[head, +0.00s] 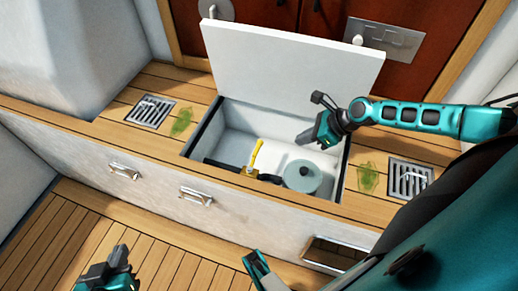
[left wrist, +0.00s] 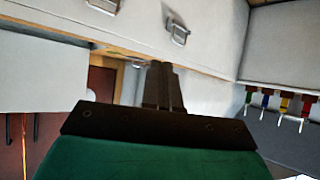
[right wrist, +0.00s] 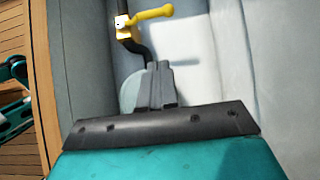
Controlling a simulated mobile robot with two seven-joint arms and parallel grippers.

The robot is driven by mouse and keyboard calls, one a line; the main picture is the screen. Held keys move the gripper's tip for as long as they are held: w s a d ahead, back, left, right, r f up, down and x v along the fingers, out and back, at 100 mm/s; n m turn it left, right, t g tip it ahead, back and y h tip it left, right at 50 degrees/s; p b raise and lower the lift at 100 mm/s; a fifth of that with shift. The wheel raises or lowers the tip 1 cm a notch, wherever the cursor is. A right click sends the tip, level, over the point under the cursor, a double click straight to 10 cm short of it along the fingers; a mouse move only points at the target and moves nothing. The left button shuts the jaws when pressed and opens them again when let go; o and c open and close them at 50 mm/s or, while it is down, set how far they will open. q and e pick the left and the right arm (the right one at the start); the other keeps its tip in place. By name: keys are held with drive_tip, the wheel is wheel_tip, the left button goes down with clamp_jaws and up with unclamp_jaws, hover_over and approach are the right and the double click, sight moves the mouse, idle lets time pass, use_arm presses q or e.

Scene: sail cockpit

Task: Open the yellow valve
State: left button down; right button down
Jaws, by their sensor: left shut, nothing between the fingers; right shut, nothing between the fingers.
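The yellow valve (head: 254,158) sits on a black pipe (head: 228,166) inside an open locker. Its yellow handle sticks up in the head view. The right wrist view shows the handle (right wrist: 153,13) pointing right from the valve body. My right gripper (head: 304,138) is shut and empty, inside the locker opening to the right of the valve, apart from it. Its fingers (right wrist: 160,84) point toward the pipe in the right wrist view. My left gripper (head: 121,255) is shut and empty, low in front of the bench; its fingers also show in the left wrist view (left wrist: 164,88).
The locker's white lid (head: 290,60) stands open behind. A grey-green round pot-like object (head: 303,178) is in the locker, right of the valve. Drain grates (head: 151,111) and green stains (head: 181,122) are on the bench. The wooden floor (head: 60,245) is clear.

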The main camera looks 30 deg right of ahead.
sight(255, 156)
use_arm(q)
drive_tip(key=shift+s, duration=0.1)
use_arm(e)
drive_tip(key=shift+f, duration=0.1)
